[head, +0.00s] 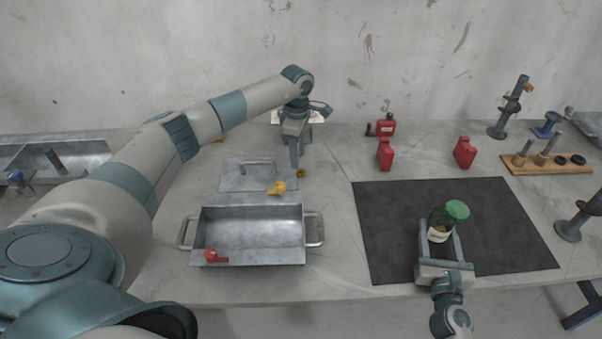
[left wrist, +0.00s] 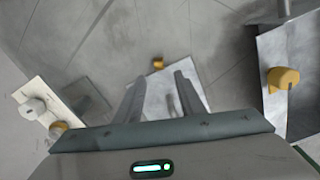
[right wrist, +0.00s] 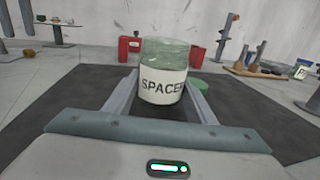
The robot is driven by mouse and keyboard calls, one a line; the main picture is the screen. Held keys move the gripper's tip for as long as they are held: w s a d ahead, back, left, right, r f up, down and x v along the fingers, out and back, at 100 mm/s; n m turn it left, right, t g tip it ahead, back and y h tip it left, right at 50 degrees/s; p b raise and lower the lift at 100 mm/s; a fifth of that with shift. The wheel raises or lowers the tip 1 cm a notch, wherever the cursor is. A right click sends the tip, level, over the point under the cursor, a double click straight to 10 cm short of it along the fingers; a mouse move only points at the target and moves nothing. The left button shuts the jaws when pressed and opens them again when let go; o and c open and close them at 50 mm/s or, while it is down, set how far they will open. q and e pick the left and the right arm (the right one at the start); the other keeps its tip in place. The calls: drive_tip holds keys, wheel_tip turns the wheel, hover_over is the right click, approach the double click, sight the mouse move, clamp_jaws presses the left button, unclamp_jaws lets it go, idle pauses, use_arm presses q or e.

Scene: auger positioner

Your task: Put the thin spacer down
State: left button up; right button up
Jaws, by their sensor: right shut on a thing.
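My left gripper (head: 296,166) points down at the table behind the metal tray. In the left wrist view its fingers (left wrist: 160,80) are apart with nothing between them. My right gripper (head: 437,245) is shut on a glass jar (head: 439,228) labelled SPACER in the right wrist view (right wrist: 162,85). The jar stands upright over the dark mat (head: 400,215). A green lid (head: 457,210) shows beside it.
The metal tray (head: 250,228) has side handles and a red piece (head: 212,257) at its front. Its flat cover (head: 240,180) lies behind, near a yellow piece (head: 277,188). Red blocks (head: 385,154) stand behind the mat. A wooden rack (head: 545,162) and dark posts stand right.

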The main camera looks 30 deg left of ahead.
sight(301, 170)
use_arm(q)
drive_tip(key=shift+f, duration=0.1)
drive_tip(key=f, duration=0.2)
drive_tip(key=d+f, duration=0.1)
drive_tip(key=f, duration=0.1)
drive_tip(key=shift+w, duration=0.2)
drive_tip(key=shift+f, duration=0.6)
drive_tip(key=shift+c, duration=0.2)
clamp_jaws()
